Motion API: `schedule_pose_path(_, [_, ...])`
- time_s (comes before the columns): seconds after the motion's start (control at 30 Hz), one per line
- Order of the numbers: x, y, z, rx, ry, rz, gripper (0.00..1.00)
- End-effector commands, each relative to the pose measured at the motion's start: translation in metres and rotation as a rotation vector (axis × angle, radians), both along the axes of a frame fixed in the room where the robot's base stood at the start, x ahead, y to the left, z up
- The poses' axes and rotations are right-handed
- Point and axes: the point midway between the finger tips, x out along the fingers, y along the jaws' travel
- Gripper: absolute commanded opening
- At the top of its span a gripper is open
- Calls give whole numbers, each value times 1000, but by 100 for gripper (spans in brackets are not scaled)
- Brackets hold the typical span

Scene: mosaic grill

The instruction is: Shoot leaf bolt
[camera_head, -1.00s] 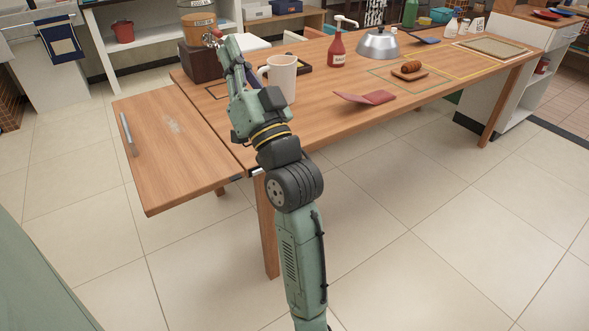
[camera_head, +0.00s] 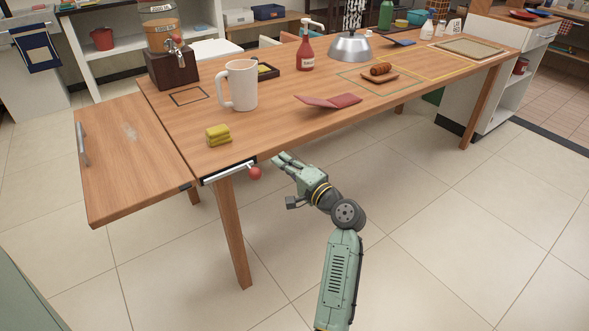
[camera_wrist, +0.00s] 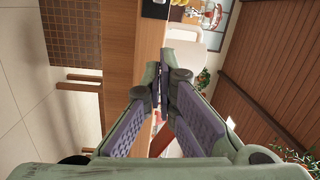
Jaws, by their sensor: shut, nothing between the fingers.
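The leaf bolt (camera_head: 230,172) is a metal rod on a dark plate along the table's front edge, near the leaf joint. Its red knob (camera_head: 255,174) is at the right end. The wooden leaf (camera_head: 125,165) is at the table's left, roughly level with the top, with a metal handle (camera_head: 82,145) on its outer edge. My gripper (camera_head: 278,160) is off the table's front edge, right of the red knob and apart from it. It is shut and empty; the wrist view shows its fingers (camera_wrist: 160,72). I cannot pick out the bolt in the wrist view.
On the table (camera_head: 290,119) near the leaf are a yellow sponge (camera_head: 218,136), a white mug (camera_head: 241,85) and a dispenser (camera_head: 168,55). A red folded cloth (camera_head: 330,102) lies at the front edge. The floor right of my arm is clear.

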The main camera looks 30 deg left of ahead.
Motion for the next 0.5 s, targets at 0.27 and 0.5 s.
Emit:
schedule_pose_path(0.27, [-24,16,-2,-2,1,1,0])
schedule_pose_path(0.5, [-34,15,-4,0,-2,-2,0])
